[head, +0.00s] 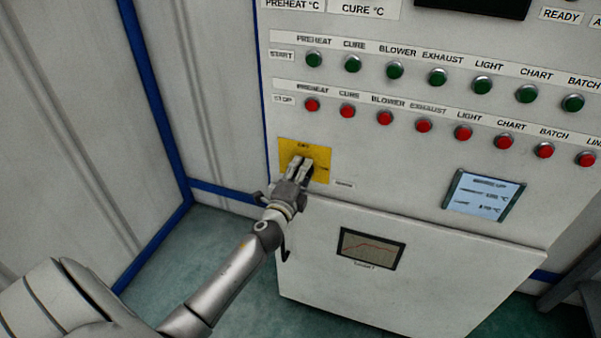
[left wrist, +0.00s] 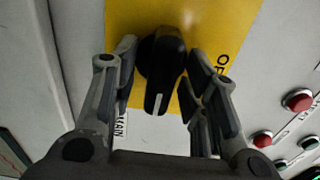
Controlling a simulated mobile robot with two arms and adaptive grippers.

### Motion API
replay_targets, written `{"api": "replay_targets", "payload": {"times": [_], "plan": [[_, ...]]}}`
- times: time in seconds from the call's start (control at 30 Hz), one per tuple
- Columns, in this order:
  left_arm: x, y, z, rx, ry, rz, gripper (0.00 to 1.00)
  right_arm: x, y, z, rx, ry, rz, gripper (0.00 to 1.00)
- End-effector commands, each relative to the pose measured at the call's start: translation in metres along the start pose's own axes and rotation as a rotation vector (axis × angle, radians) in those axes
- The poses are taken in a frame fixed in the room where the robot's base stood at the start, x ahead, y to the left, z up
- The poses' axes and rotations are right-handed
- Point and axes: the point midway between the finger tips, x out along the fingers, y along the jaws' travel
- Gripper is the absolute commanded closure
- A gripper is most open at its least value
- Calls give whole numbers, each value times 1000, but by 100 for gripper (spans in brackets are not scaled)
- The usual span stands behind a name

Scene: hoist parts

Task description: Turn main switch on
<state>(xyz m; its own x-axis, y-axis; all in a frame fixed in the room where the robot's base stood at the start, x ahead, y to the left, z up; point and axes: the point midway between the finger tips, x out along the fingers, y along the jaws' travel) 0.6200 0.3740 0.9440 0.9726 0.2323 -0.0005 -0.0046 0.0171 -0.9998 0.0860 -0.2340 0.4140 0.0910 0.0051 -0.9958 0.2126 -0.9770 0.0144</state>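The main switch is a black rotary knob (left wrist: 162,70) on a yellow plate (head: 291,150) on the cabinet front. In the left wrist view the knob has a white pointer line, and the yellow plate (left wrist: 225,25) carries partly hidden lettering. My left gripper (head: 302,167) is at the plate in the head view and covers most of the knob. In the left wrist view my left gripper (left wrist: 162,85) has its fingers apart, one on each side of the knob, with gaps visible. My right gripper is not in view.
Rows of green start buttons (head: 395,70) and red stop buttons (head: 385,118) lie above and right of the switch. A small display (head: 483,196) is at the right. A lower door (head: 400,285) with a chart window (head: 370,249) sits below.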

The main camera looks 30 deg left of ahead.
Motion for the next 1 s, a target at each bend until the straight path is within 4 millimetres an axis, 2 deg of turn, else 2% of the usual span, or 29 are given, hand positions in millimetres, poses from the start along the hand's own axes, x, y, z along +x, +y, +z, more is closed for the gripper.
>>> {"api": "replay_targets", "payload": {"times": [0.23,0.37,0.47,0.8,1.0], "plan": [[-1,0,0,-2,-1,0,59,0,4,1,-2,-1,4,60],[-8,1,0,-2,-1,2,59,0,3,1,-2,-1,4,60],[-21,1,0,-3,-1,2,59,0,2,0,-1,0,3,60],[-84,2,0,-3,-1,3,59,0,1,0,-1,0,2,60],[-109,1,0,-3,-1,1,59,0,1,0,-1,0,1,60]]}}
